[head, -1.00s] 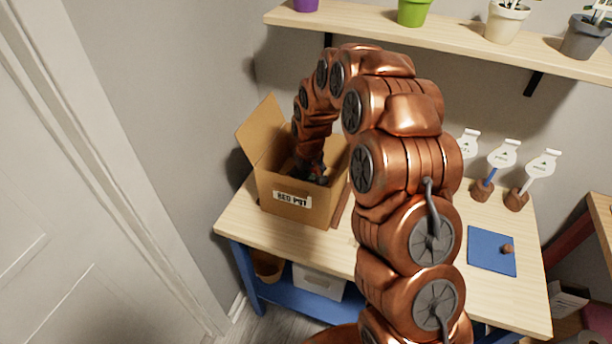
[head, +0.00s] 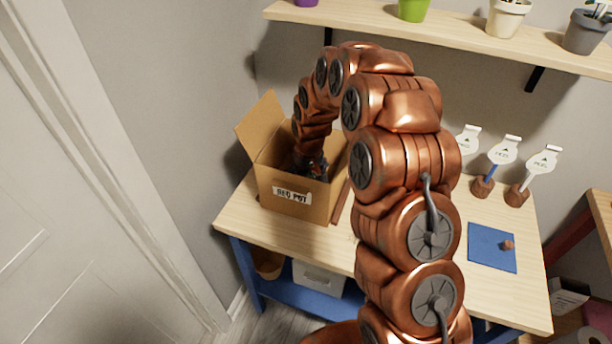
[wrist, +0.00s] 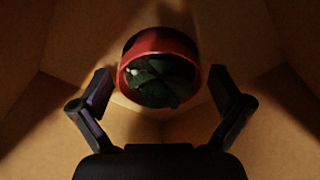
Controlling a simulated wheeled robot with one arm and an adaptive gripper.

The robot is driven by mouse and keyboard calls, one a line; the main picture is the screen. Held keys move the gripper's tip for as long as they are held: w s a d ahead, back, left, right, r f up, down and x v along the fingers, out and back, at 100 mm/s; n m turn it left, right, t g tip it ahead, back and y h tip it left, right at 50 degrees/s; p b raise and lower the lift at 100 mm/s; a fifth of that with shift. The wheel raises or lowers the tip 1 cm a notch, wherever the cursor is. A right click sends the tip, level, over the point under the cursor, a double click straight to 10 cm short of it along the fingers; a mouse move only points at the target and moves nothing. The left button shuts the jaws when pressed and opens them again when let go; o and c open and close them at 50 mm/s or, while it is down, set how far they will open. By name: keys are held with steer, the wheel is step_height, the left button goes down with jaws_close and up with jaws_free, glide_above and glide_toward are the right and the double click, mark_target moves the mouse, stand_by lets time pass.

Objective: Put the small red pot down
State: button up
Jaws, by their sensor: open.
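The small red pot (wrist: 160,42) with dark green leaves in it is inside the cardboard box in the wrist view. My gripper (wrist: 162,92) is open, with one finger on each side of the pot and a visible gap on both sides. The cardboard box (head: 300,207), labelled "RED POT", stands on the table with its flap up. In the head view my gripper reaches down into the box, and its fingers and the pot are mostly hidden by the box wall.
The wooden table (head: 262,228) carries a blue mat (head: 490,250) with a small brown piece on it. Several white tags on brown stands are at the back right. A shelf (head: 440,27) with several pots runs above. Box walls surround my gripper closely.

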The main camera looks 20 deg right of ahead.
steer(key=shift+r, duration=0.15)
steer(key=shift+r+p, duration=0.3)
steer(key=shift+p, duration=0.1)
step_height(320, 180, up, 12)
steer(key=s+b, duration=0.1)
steer(key=b, duration=0.3)
steer(key=shift+s+d+f, duration=0.15)
steer(key=shift+s, duration=0.25)
